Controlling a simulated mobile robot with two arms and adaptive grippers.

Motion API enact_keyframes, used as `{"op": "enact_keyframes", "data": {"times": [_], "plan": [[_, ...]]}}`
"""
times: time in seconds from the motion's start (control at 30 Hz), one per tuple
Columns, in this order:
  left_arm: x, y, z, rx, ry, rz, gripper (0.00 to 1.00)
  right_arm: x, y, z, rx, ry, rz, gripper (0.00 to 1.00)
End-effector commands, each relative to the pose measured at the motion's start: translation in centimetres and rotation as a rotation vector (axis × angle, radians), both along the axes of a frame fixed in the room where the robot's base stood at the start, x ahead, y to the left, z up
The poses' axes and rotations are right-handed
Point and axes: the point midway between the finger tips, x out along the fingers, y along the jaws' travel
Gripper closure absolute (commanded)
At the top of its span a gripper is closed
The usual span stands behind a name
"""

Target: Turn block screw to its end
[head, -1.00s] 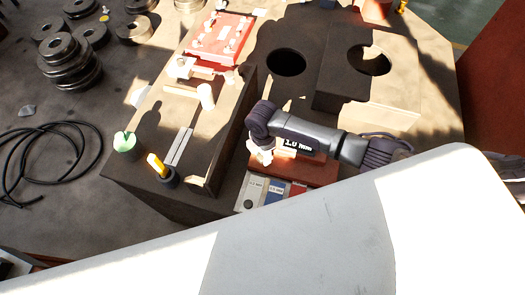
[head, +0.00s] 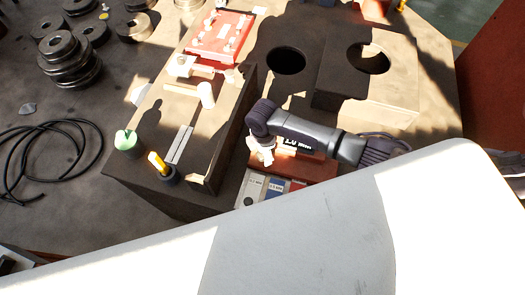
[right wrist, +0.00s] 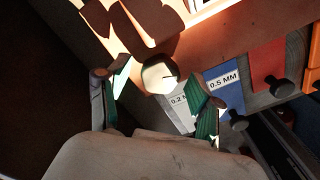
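A round, pale screw head (right wrist: 160,77) shows in the right wrist view, in front of a sunlit reddish block (right wrist: 225,52). My right gripper (right wrist: 162,98) is open, with one green-padded finger on each side of the screw head. I see gaps between the fingers and the head, so it does not look gripped. In the head view my right gripper (head: 261,155) is at the left end of the red block (head: 312,165). There the screw head cannot be told apart from the fingers. My left gripper is not in view.
Gauge pieces with white (right wrist: 180,108) and blue (right wrist: 225,85) labels and black knobs lie close beside the right gripper. A brown box (head: 225,135) stands left of it, bearing a yellow-handled item (head: 157,163) and a green knob (head: 126,141). Metal rings (head: 75,65) and a black cable (head: 65,125) lie further left.

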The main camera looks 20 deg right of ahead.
Motion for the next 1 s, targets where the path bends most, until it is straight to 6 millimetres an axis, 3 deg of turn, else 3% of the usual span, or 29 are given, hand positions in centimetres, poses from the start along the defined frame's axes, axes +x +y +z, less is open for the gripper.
{"op": "enact_keyframes", "data": {"times": [0.37, 0.8, 1.0], "plan": [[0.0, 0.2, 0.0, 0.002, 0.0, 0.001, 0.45, 0.1, 0.0, 1.0, 0.002, -0.002, 0.0, 0.34], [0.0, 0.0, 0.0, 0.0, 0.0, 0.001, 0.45, 0.1, 0.0, 9.7, 0.002, -0.004, 0.002, 0.34], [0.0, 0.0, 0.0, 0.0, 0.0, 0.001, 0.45, 0.0, 0.0, 11.7, 0.0, -0.001, 0.0, 0.34]]}}
